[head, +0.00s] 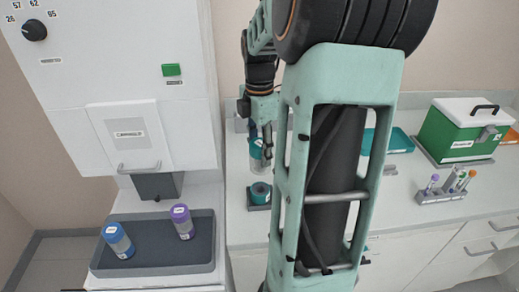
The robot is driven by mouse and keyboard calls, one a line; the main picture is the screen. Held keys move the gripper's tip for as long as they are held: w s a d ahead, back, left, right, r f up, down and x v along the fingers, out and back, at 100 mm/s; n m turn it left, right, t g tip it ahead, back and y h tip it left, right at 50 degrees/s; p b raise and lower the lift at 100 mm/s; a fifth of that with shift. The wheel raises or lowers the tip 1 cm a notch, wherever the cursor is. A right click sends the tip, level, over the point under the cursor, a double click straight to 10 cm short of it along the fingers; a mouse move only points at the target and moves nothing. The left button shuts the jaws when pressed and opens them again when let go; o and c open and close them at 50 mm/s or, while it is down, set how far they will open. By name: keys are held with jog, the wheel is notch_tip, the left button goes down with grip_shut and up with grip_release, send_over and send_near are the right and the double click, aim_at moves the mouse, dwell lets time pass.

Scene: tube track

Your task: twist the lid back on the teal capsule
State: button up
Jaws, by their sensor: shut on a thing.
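My gripper (261,142) points down over the counter, left of my large arm link. It is shut on the lid piece (257,162), which has a teal band on top and a pale, clear-looking lower part. The teal capsule (260,188) stands upright in a dark square holder (258,206) on the counter. Its top shows a dark round opening. The held piece is above the capsule, apart from it in the picture. I cannot tell how well the two line up. The fingers are small and partly hidden.
A blue capsule (118,240) and a purple capsule (182,221) are on a dark tray (150,256) at left, under a white machine (125,75). At right are a green box (460,130) and a grey tube rack (440,190). A teal tray (398,142) lies behind my arm.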

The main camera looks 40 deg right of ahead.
aim_at(260, 173)
jog(key=shift+f, duration=0.2)
jog(key=shift+f+b, duration=0.35)
jog(key=shift+f, duration=0.15)
jog(key=shift+f, duration=0.35)
jog(key=shift+f+b, duration=1.75)
jog(key=shift+f, duration=0.85)
jog(key=shift+f, duration=0.6)
